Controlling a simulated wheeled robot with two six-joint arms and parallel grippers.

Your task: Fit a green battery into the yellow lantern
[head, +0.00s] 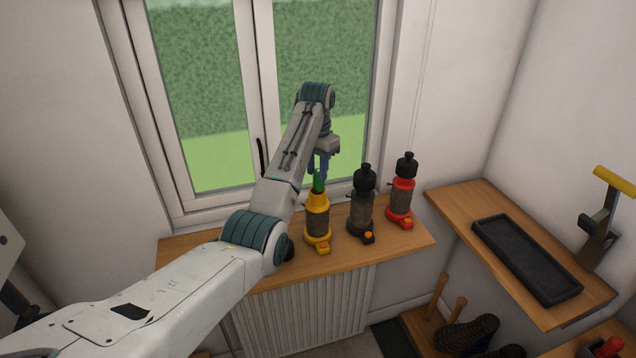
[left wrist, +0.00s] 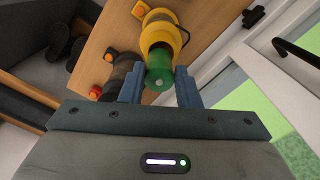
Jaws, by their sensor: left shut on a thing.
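The yellow lantern (head: 317,222) stands upright on the wooden sill, with its top uncapped. A green battery (head: 318,181) stands upright at its mouth; the lower end is at or inside the yellow collar, and how deep I cannot tell. My left gripper (head: 319,168) is above the lantern, shut on the battery. In the left wrist view, the green battery (left wrist: 159,73) lies between the two blue fingers (left wrist: 159,90), in line with the yellow lantern (left wrist: 160,36) beyond it. My right gripper is not in view.
A black lantern (head: 361,209) and a red lantern (head: 401,194), both capped, stand to the right on the sill (head: 410,242). The window (head: 215,140) is close behind. A black tray (head: 525,258) lies on the right shelf, beside a yellow-handled tool (head: 605,212). Boots (head: 467,333) are below.

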